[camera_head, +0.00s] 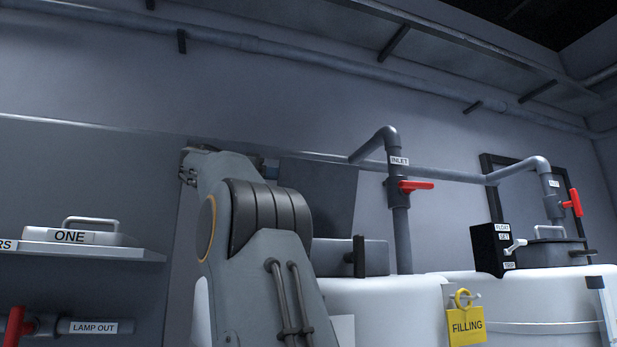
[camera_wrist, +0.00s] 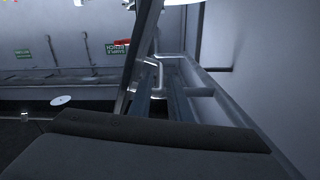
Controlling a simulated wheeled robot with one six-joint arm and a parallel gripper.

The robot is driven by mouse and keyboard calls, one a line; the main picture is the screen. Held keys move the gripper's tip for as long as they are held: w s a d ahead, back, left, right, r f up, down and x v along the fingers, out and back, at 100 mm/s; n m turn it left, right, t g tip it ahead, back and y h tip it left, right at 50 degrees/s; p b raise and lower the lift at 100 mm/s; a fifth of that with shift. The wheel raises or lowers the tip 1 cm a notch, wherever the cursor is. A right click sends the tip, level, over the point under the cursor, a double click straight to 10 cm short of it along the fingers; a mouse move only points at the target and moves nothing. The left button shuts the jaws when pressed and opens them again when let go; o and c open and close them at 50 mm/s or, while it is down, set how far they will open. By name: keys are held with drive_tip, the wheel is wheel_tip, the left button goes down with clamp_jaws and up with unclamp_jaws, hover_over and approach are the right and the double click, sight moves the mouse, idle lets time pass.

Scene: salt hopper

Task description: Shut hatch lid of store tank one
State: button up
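A white tank (camera_head: 380,310) stands in the middle of the head view, partly behind my arm. No number shows on it, so I cannot tell whether it is store tank one. A grey raised hatch box (camera_head: 350,257) is on its top. A dark grey panel (camera_head: 325,188) stands upright behind the box and looks like a raised lid. My arm hides its left part. No gripper fingers can be made out in either view. In the wrist view a broad dark grey surface fills the bottom, and I cannot tell what it is.
An inlet pipe (camera_head: 401,230) with a red valve handle (camera_head: 415,186) rises beside the hatch. A second white tank (camera_head: 545,285) with a handled lid (camera_head: 548,250) stands right. A yellow FILLING tag (camera_head: 466,326) hangs between.

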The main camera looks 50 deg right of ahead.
sight(309, 178)
drive_tip(key=shift+x, duration=1.5)
drive_tip(key=shift+c, duration=0.4)
clamp_jaws()
